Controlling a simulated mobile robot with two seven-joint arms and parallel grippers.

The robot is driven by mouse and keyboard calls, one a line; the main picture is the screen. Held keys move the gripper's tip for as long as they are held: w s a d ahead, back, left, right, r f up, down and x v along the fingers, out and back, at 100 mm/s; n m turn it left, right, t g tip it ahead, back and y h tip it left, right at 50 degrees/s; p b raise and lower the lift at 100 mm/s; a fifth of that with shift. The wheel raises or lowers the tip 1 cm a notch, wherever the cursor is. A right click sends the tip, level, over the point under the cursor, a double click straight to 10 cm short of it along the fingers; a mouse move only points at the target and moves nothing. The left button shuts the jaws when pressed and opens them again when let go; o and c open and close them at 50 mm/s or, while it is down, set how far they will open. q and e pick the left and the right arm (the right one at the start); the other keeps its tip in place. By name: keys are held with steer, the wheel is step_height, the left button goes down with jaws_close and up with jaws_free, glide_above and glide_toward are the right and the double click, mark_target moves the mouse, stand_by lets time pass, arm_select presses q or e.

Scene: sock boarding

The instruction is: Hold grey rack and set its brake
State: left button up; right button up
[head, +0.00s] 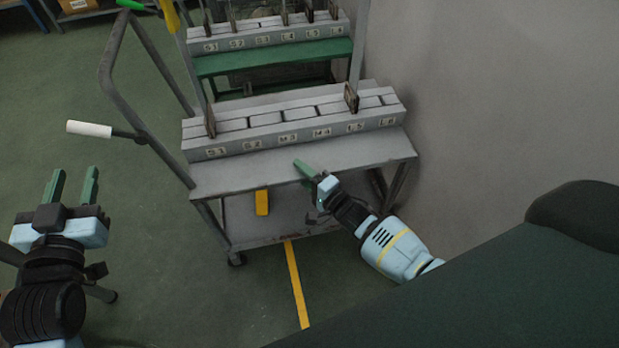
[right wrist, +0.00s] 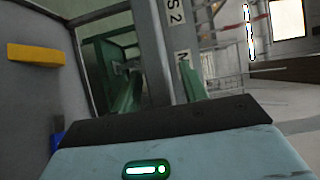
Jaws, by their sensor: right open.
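The grey rack (head: 300,175) is a wheeled trolley with a slotted block labelled S1 to L6 on its top shelf. A bent tube handle (head: 107,75) rises at its left. A lever with a white grip (head: 90,129) sticks out left from it. A yellow tab (head: 262,202) hangs below the front edge; a yellow piece also shows in the right wrist view (right wrist: 35,54). I cannot tell which part is the brake. My left gripper (head: 73,186) is open and empty, left of the rack. My right gripper (head: 308,168) is open at the shelf's front edge; contact is unclear.
A second rack with a green shelf (head: 275,57) stands close behind. A grey wall (head: 480,90) closes off the right side. A yellow line (head: 296,285) runs along the green floor in front. The floor to the left is mostly clear.

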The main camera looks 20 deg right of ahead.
steer(key=shift+w, duration=0.1)
steer(key=shift+c, duration=0.2)
jaws_close()
stand_by(1.2)
arm_select(q)
jaws_close()
